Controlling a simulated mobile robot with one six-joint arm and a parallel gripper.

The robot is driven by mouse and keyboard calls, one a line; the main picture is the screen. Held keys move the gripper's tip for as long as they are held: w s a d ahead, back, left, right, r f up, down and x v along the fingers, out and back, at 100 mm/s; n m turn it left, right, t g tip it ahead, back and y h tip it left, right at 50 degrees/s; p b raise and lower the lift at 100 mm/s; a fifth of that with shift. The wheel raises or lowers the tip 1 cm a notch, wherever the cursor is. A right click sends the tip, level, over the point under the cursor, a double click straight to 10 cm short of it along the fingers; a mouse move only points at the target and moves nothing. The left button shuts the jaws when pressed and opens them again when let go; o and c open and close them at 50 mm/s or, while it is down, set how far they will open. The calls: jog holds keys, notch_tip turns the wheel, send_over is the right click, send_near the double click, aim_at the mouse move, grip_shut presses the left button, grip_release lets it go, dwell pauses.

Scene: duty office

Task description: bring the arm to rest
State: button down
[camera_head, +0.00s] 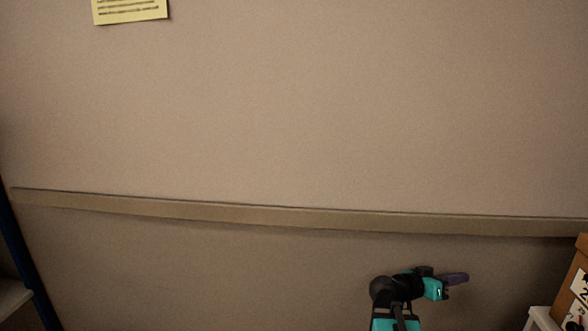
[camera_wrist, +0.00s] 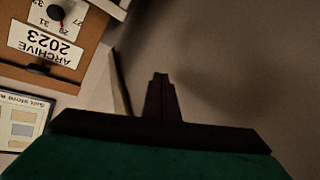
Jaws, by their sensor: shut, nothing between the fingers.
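My arm rises at the bottom right of the head view, with a teal and black body. My gripper (camera_head: 457,278) points to the right there, with its dark fingers together and nothing between them. In the wrist view my gripper (camera_wrist: 160,80) shows as a dark narrow shape at the middle, its fingers closed. It is clear of the wall behind it in the head view, but the exact distance cannot be told.
A brown box (camera_head: 571,290) stands at the right edge, on a white surface (camera_head: 541,320). Its "ARCHIVE 2023" label (camera_wrist: 45,43) shows upside down in the wrist view. A beige wall with a horizontal rail (camera_head: 300,217) fills the background. A blue-framed shelf (camera_head: 22,262) stands at the left edge.

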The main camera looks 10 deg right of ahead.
jog(key=s+a+f+n+g+y+p, duration=0.1)
jog(key=s+a+f+n+y+p, duration=0.15)
jog(key=a+f, duration=0.5)
jog(key=s+a+f+n+y+p, duration=0.1)
jog(key=s+a+f+y+p, duration=0.2)
jog(key=f, duration=0.7)
jog(key=s+a+f+n+g+y+p, duration=0.1)
jog(key=s+a+f+n+y+p, duration=0.15)
jog(key=a+f, duration=0.45)
jog(key=s+a+f+n+g+y+p, duration=0.2)
jog(key=s+a+f+n+y, duration=0.1)
jog(key=s+a+f, duration=0.4)
jog(key=s+a+f+n+g+y+p, duration=0.2)
jog(key=s+a+f+y, duration=0.3)
jog(key=s+a+f, duration=0.3)
jog(key=s+a+n+g, duration=0.1)
jog(key=s+a, duration=0.3)
jog(key=a, duration=0.3)
jog(key=shift+s+f+y, duration=0.2)
jog(key=shift+f+y, duration=0.05)
jog(key=shift+y, duration=0.05)
